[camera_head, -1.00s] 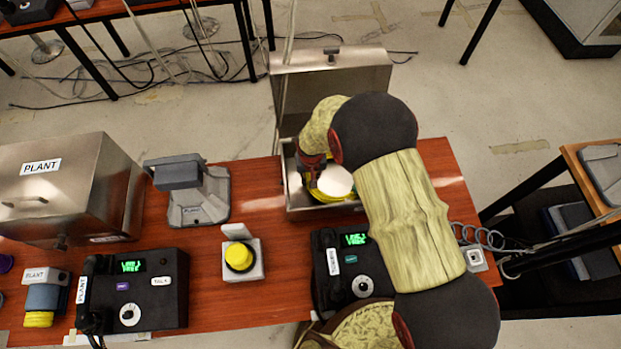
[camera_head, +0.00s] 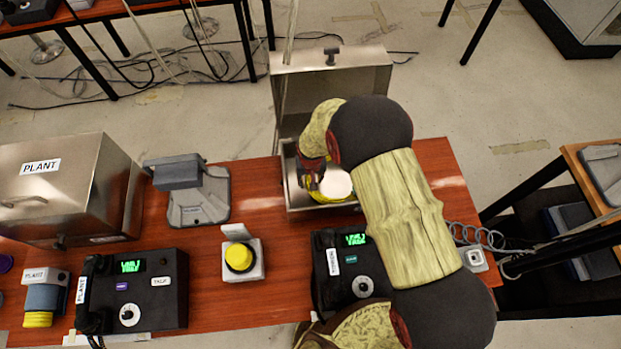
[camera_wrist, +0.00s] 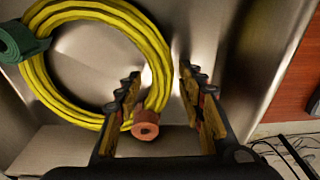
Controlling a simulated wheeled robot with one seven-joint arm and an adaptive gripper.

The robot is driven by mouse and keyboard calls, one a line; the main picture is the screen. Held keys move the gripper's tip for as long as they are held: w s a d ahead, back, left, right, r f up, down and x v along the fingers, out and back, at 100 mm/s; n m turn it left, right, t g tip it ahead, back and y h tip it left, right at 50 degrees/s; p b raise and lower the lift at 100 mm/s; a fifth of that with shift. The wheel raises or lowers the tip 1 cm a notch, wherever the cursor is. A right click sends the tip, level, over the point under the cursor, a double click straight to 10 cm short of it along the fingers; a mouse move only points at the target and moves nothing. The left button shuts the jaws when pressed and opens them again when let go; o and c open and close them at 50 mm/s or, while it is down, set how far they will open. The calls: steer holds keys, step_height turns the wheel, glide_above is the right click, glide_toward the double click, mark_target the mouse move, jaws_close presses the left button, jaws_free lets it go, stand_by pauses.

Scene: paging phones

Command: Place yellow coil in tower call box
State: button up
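The yellow coil (camera_wrist: 95,14) lies in an open metal box (camera_wrist: 280,55), with a green band on its left side and a reddish-brown cylindrical piece at its lower right. In the wrist view my gripper (camera_wrist: 160,82) is open, its fingers spread on either side of the coil's right part. The fingers do not close on it. In the head view a yellow edge of the coil (camera_head: 330,197) shows inside the metal box (camera_head: 300,207), partly hidden by my arm. My gripper (camera_head: 313,178) is over the box's left part. The raised lid (camera_head: 330,85) stands behind.
A closed metal box marked PLANT (camera_head: 70,190) stands at the left. A grey device (camera_head: 197,190), a yellow button on a pale base (camera_head: 240,258) and black phone units (camera_head: 135,290) fill the front. The table shows bare at its right back (camera_head: 435,160).

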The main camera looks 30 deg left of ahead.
steer(key=shift+r, duration=0.1)
step_height(320, 180, up, 12)
steer(key=s, duration=0.1)
steer(key=shift+d+p, duration=0.4)
steer(key=shift+d, duration=0.05)
steer(key=w+d+r+m+t, duration=0.1)
steer(key=w+d+r+m, duration=0.15)
steer(key=d+r, duration=0.95)
steer(key=w+d+r+m+t, duration=0.1)
steer(key=w+d+r, duration=0.3)
steer(key=d+r, duration=0.8)
steer(key=s+d+r+m+t, duration=0.1)
steer(key=s+d+r, duration=0.2)
steer(key=d+r, duration=0.25)
steer(key=s+d+r+m, duration=0.1)
steer(key=s+d+r, duration=0.25)
steer(key=d, duration=0.35)
steer(key=s+d+r+m+t, duration=0.1)
steer(key=s+d+r+m, duration=0.1)
steer(key=s+d, duration=0.7)
steer(key=shift+s+d+r+h, duration=0.35)
steer(key=shift+s+r+h, duration=0.05)
steer(key=shift+s+r, duration=0.45)
